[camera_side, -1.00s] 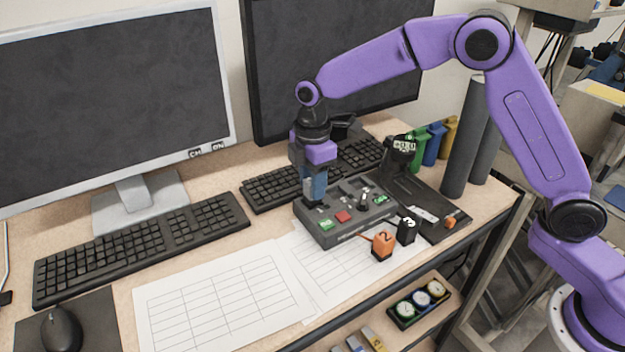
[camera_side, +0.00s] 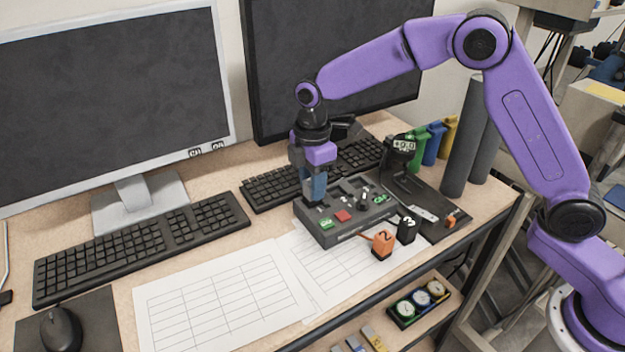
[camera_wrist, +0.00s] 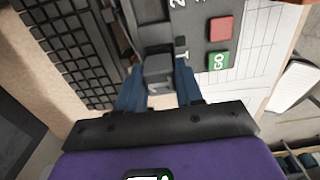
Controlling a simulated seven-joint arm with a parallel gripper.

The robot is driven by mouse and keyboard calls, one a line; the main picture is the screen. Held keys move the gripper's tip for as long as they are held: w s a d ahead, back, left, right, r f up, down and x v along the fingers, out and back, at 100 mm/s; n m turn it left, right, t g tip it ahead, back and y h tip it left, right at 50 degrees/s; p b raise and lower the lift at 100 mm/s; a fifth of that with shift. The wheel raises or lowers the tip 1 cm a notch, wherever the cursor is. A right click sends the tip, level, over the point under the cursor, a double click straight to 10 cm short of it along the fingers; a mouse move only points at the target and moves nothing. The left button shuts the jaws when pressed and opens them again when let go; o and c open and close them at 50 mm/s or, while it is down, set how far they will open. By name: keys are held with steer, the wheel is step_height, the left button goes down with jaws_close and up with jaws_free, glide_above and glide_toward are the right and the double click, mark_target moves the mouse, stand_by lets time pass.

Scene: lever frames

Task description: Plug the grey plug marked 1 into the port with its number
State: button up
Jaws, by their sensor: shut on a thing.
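The grey plug (camera_wrist: 159,72) sits between the blue fingers of my gripper (camera_wrist: 160,88) in the wrist view. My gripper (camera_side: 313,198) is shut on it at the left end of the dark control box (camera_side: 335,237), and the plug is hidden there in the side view. In the wrist view the plug is right beside the box's marks 1 and 2. I cannot tell whether it is seated in a port. An orange plug marked 2 (camera_side: 382,244) and a black plug marked 3 (camera_side: 406,230) stand at the front right of the box.
The box carries a red button (camera_side: 343,216) and a green GO button (camera_side: 326,224). Keyboards (camera_side: 145,245) lie left of and behind it. Paper sheets (camera_side: 222,297) lie in front. A dark device with a display (camera_side: 404,146) stands to the right.

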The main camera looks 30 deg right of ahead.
steer(key=shift+f, duration=0.6)
stand_by(1.2)
steer(key=o, duration=1.5)
steer(key=shift+r, duration=0.1)
steer(key=shift+r, duration=3.4)
